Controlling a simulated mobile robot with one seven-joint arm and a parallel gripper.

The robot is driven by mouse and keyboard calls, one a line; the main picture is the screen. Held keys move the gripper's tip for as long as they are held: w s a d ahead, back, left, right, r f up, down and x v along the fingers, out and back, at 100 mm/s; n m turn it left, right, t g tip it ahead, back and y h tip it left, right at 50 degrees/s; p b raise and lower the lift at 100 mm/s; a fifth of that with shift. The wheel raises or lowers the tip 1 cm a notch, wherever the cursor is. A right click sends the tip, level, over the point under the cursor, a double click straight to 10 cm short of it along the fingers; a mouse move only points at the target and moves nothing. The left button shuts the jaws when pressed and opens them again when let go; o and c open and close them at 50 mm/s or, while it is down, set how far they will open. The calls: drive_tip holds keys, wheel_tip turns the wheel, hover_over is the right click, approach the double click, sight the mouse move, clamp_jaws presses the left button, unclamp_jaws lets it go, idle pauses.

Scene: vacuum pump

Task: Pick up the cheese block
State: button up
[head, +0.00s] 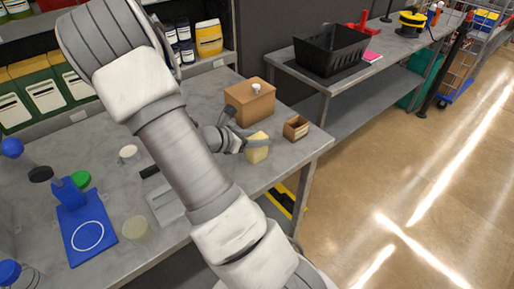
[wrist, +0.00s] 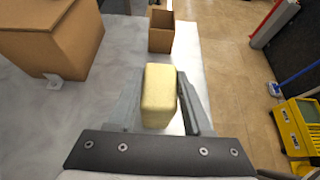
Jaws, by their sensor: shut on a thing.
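The cheese block (head: 257,149) is a pale yellow block with rounded edges. It shows near the right part of the grey table in the head view. In the wrist view the cheese block (wrist: 158,95) stands upright between the two fingers. My gripper (head: 251,142) is shut on it, with one finger on each side; the gripper (wrist: 160,103) also shows in the wrist view. Whether the block's underside touches the table is hard to tell.
A large cardboard box (head: 250,102) stands behind the gripper. A small open brown box (head: 296,128) is close to the right, near the table edge. A blue stand (head: 86,221) and a grey tray (head: 166,205) lie to the left. A black basket (head: 331,50) sits on another table.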

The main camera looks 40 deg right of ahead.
clamp_jaws()
drive_tip(key=shift+r, duration=0.1)
